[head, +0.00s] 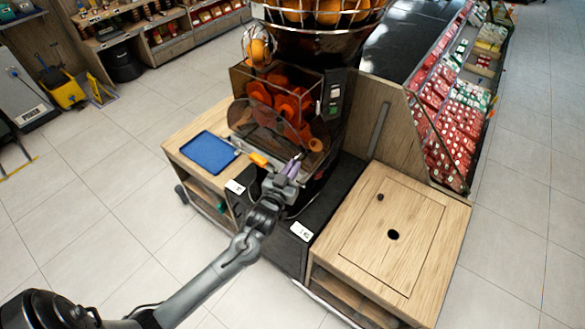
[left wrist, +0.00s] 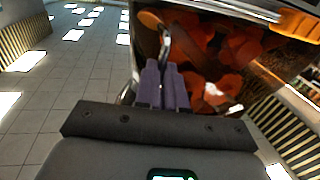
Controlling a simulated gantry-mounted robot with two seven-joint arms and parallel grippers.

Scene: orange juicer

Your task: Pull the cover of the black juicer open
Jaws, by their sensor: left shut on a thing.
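The black juicer (head: 345,95) stands on a dark base in the middle of the head view, with oranges in the wire basket on top. Its see-through dark cover (head: 246,113) is on the front, with orange parts showing behind it. How far the cover stands open is hard to tell. My left gripper (head: 291,167) is at the lower front of the juicer. In the left wrist view its purple fingers (left wrist: 163,84) are closed together on a thin metal handle (left wrist: 165,44) beside the cover (left wrist: 215,75). My right gripper is not in view.
A blue tray (head: 208,152) lies on the wooden counter left of the juicer. A wooden cabinet (head: 420,215) with a round hole in its top stands at the right. Shelves of packaged goods (head: 455,105) are behind it. The tiled floor at left is open.

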